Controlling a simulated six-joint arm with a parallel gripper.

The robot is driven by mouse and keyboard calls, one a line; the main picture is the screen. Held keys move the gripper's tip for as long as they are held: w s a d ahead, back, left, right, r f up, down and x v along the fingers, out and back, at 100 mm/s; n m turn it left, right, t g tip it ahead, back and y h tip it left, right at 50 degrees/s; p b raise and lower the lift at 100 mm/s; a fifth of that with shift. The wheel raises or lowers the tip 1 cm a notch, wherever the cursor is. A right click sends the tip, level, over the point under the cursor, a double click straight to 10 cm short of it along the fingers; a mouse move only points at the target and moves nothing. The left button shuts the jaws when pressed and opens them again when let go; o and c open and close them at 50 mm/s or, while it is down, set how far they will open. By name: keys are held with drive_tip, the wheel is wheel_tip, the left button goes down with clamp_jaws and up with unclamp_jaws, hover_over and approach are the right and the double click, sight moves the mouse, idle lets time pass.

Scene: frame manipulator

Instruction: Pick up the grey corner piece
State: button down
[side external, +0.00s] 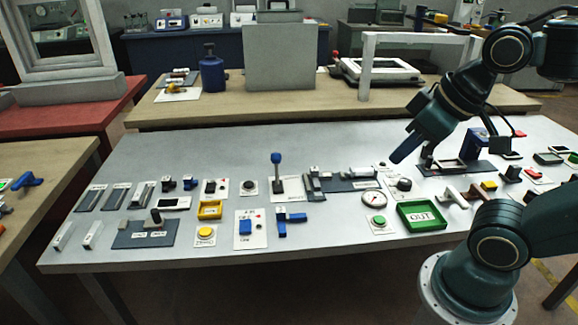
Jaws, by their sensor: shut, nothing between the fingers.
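My gripper (404,151) is shut and empty. Several small grey parts lie on the table. One grey angular part (313,186) lies left of my gripper, beside a dark plate (350,185). I cannot tell for sure which part is the grey corner piece. My gripper looks apart from all of them.
A blue-handled lever (276,172) stands upright left of my gripper. A green tray marked OUT (422,214) and a round gauge (373,198) lie in front. Below my wrist are more plates and fixtures. The table's front strip is mostly bare.

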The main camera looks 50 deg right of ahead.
drive_tip(key=c, duration=0.6)
unclamp_jaws()
